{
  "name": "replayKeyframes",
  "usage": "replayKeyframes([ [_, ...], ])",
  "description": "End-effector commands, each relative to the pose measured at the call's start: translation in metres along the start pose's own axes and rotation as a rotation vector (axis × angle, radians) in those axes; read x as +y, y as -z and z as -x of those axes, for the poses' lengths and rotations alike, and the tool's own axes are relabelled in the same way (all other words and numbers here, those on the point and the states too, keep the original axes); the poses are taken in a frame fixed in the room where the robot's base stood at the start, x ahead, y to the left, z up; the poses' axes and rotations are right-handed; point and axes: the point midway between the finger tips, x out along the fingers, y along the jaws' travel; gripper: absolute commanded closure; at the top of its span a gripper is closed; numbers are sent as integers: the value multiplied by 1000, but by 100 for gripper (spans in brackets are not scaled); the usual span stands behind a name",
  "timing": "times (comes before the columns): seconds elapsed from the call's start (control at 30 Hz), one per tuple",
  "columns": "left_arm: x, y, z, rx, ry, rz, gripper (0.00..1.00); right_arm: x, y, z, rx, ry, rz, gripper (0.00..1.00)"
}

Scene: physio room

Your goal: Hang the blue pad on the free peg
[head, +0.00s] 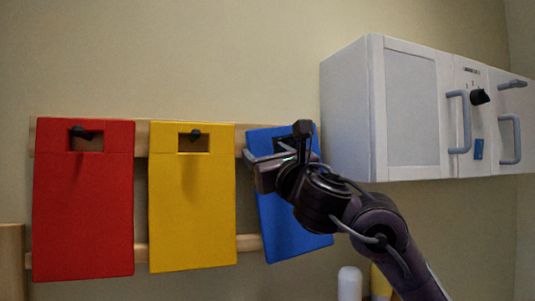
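The blue pad (290,225) is at the right end of the wooden rail, tilted, with its lower end swung to the right. My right gripper (275,160) is in front of its upper part and overlaps it. The gripper covers the area where the pad's slot would be, so I cannot see a peg there or whether the fingers are closed on the pad. The red pad (83,210) and the yellow pad (192,225) hang straight, each with a dark peg showing in its slot. My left gripper is not in view.
The wooden rails (141,255) run along the wall behind the pads. A white cabinet (410,110) with grey handles juts out close to the right of the blue pad. A white bottle-like object (349,284) and a yellow one (380,284) stand below.

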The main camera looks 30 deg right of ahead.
Motion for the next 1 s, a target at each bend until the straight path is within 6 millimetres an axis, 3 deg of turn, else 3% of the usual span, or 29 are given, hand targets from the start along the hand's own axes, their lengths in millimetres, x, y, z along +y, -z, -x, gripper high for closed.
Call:
replayKeyframes([
  [0.1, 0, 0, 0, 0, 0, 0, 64, 0, 0, 0, 0, 0, -1, 28],
  [0.63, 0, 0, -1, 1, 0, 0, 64, -2, -1, 2, -3, 4, -2, 28],
  [1.0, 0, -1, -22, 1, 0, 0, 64, 2, 1, 57, -5, 0, 3, 28],
])
